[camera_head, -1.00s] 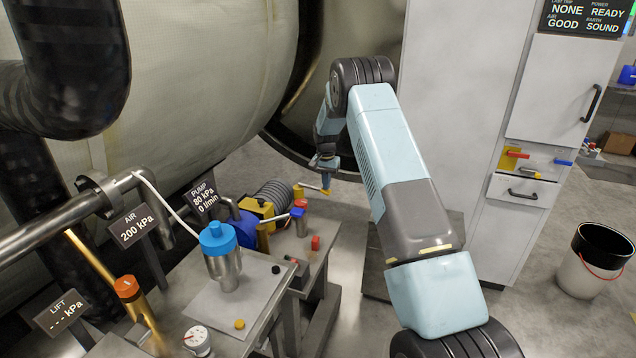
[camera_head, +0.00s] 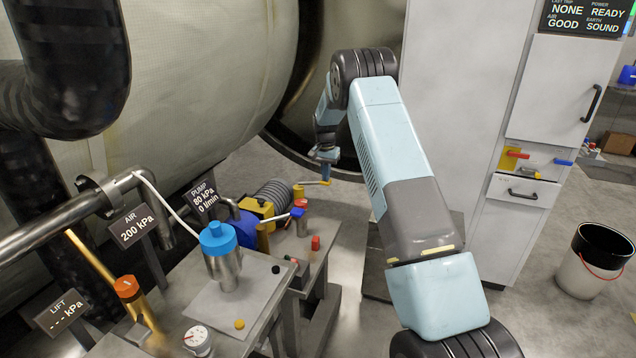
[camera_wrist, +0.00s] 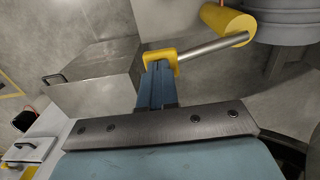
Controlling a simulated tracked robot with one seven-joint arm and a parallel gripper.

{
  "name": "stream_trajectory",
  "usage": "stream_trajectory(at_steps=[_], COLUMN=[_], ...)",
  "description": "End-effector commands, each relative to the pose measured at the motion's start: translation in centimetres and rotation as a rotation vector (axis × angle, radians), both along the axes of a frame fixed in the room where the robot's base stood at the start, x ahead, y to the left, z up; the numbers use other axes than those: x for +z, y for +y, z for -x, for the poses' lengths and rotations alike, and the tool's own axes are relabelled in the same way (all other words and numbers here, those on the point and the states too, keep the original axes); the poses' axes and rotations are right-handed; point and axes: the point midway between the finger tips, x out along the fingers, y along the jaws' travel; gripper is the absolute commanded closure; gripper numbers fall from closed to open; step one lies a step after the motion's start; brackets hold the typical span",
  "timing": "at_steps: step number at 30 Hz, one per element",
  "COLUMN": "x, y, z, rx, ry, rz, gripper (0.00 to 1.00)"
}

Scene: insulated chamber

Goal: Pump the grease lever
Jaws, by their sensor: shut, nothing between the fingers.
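The grease lever (camera_head: 313,183) is a thin metal rod beside a yellow cylinder (camera_head: 298,190) at the far end of the bench. It runs roughly level in the head view. In the wrist view the rod (camera_wrist: 213,47) runs from the yellow cylinder (camera_wrist: 228,22) to a yellow piece at my fingertips. My gripper (camera_head: 326,171) is above the lever's outer end, fingers pointing down. In the wrist view its blue fingers (camera_wrist: 157,85) are together, their tips at the yellow piece. Whether that piece belongs to the lever or the fingertips is unclear; exact contact is hidden.
The bench (camera_head: 210,312) carries a blue-capped metal canister (camera_head: 221,255), a gauge (camera_head: 198,339) and several valves. A large pale tank fills the back left. A white cabinet (camera_head: 480,120) stands right of my arm, with a bucket (camera_head: 595,262) on the floor.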

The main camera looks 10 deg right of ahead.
Motion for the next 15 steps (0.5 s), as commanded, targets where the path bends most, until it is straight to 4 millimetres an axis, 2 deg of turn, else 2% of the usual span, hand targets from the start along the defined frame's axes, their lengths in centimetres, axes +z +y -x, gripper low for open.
stream_trajectory(at_steps=[5, 15], x=[0.4, 3.1], y=[0.0, 0.0], z=[0.0, 0.0], rx=[0.0, 0.0], ry=[-0.001, -0.001], rz=[0.001, 0.001], gripper=[1.0, 1.0])
